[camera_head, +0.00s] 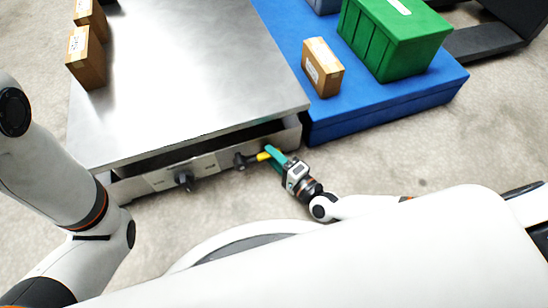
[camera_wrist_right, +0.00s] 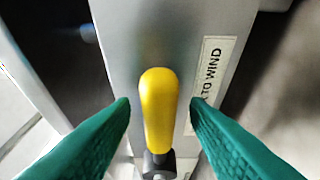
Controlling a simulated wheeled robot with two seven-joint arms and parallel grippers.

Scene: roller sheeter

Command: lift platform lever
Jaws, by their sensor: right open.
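The platform lever has a yellow handle (camera_head: 264,156) and a dark hub (camera_head: 240,161) on the front face of the steel platform machine (camera_head: 200,75). In the right wrist view the yellow handle (camera_wrist_right: 158,108) stands between the green fingers, with a gap on each side. My right gripper (camera_head: 272,152) is open around the handle at the machine's front right; its fingers also show in the right wrist view (camera_wrist_right: 160,108). My left arm comes in at the left, but its gripper is out of the picture.
A dark knob (camera_head: 184,180) sits left of the lever on the same front face. A blue platform (camera_head: 385,98) stands to the right with a green crate (camera_head: 395,45) and a cardboard box (camera_head: 323,68). More boxes (camera_head: 86,57) stand at the machine's left edge. The floor in front is partly clear.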

